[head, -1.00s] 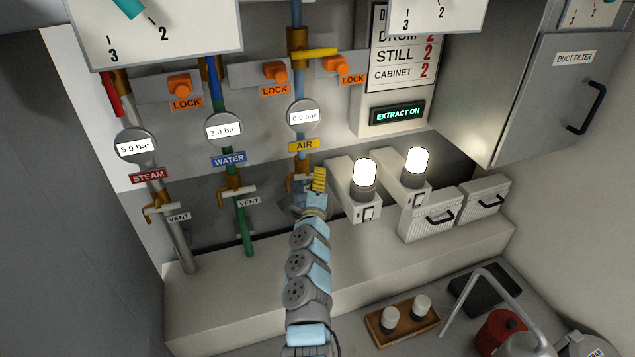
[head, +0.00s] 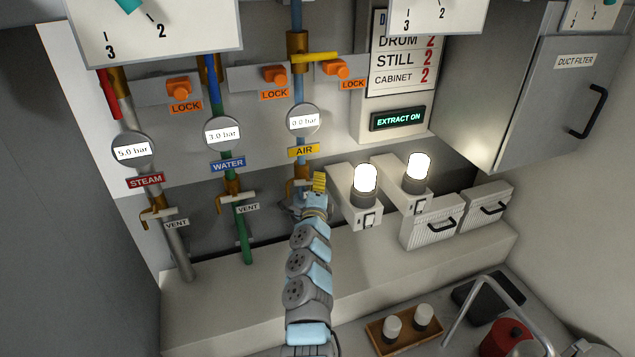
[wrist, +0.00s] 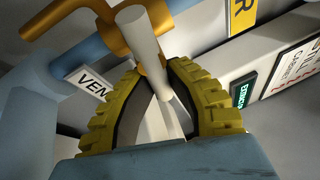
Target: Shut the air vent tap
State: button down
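The air vent tap (head: 295,188) sits low on the blue air pipe, under the yellow AIR label, partly hidden by my gripper in the head view. My gripper (head: 319,182), with yellow ribbed fingers, is at the tap, just right of the pipe. In the wrist view, the tap's pale lever (wrist: 143,38) comes off its orange-brown body (wrist: 90,14) and runs between the two fingers of my gripper (wrist: 152,72). The fingertips are close to the lever on both sides. Whether both press on it cannot be told. The air gauge (head: 302,119) reads 0.0 bar.
The water vent tap (head: 234,195) and steam vent tap (head: 158,213) stand to the left. Two lit lamps (head: 365,179) (head: 418,168) on pale boxes stand close on the right. The yellow air lever (head: 316,57) lies crosswise higher up. A pale ledge (head: 390,262) runs below.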

jog(key=shift+d+f+n+b, duration=0.1)
jog(key=shift+n+b, duration=0.2)
jog(key=shift+b, duration=0.85)
jog(key=shift+r+n+t+b, duration=0.25)
jog(key=shift+n+t+b, duration=0.15)
jog(key=shift+n+b, duration=0.3)
jog(key=shift+r, duration=0.1)
jog(key=c, duration=1)
grip_release()
jog(key=shift+r+m+p, duration=0.2)
jog(key=shift+m+p, duration=0.1)
jog(key=shift+p, duration=0.55)
